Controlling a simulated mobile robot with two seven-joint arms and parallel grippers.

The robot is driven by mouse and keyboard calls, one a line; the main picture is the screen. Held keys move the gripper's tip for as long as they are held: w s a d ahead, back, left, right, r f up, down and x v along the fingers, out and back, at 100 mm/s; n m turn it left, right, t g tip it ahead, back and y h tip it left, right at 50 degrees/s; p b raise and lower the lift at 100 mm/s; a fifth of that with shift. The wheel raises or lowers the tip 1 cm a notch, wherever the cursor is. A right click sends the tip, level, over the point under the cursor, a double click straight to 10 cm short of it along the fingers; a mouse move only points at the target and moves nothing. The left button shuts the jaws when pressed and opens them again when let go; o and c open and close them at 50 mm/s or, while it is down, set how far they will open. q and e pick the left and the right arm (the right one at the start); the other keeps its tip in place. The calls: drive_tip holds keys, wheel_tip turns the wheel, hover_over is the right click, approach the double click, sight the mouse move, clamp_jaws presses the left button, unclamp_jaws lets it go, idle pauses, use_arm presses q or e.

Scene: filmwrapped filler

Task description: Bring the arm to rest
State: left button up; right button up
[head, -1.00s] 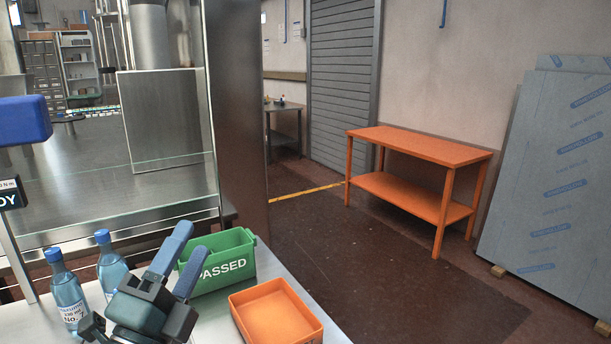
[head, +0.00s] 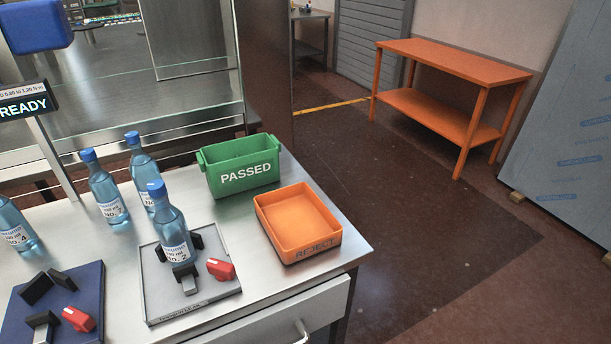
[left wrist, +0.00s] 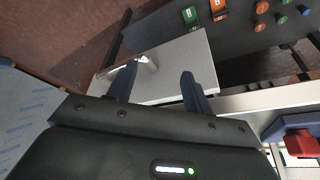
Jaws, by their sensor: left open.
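My left gripper (left wrist: 157,84) shows in the left wrist view only. Its two dark fingers are apart, with no object clearly held between them. Beyond the fingers is a pale grey surface (left wrist: 180,70). No gripper shows in the head view now, and my right gripper is in neither view. In the head view a bottle labelled NO. 2 (head: 172,230) stands upright on a grey fixture plate (head: 215,295) between dark jaws, with a red knob (head: 221,269) beside it.
Several other blue-capped bottles (head: 105,188) stand at left. A blue fixture (head: 85,280) holds no bottle. A green PASSED bin (head: 240,171) and an orange REJECT tray (head: 298,245) look empty. An orange shelf table (head: 450,65) stands beyond open floor (head: 420,225).

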use_arm(q)
drive_tip(key=w+d+f+m+t+h, duration=0.1)
drive_tip(key=w+d+f+t+h, duration=0.1)
drive_tip(key=w+d+f+t, duration=0.3)
drive_tip(key=shift+d+f+t+h, duration=0.45)
drive_tip(key=shift+f+t, duration=0.1)
drive_tip(key=shift+t, duration=0.15)
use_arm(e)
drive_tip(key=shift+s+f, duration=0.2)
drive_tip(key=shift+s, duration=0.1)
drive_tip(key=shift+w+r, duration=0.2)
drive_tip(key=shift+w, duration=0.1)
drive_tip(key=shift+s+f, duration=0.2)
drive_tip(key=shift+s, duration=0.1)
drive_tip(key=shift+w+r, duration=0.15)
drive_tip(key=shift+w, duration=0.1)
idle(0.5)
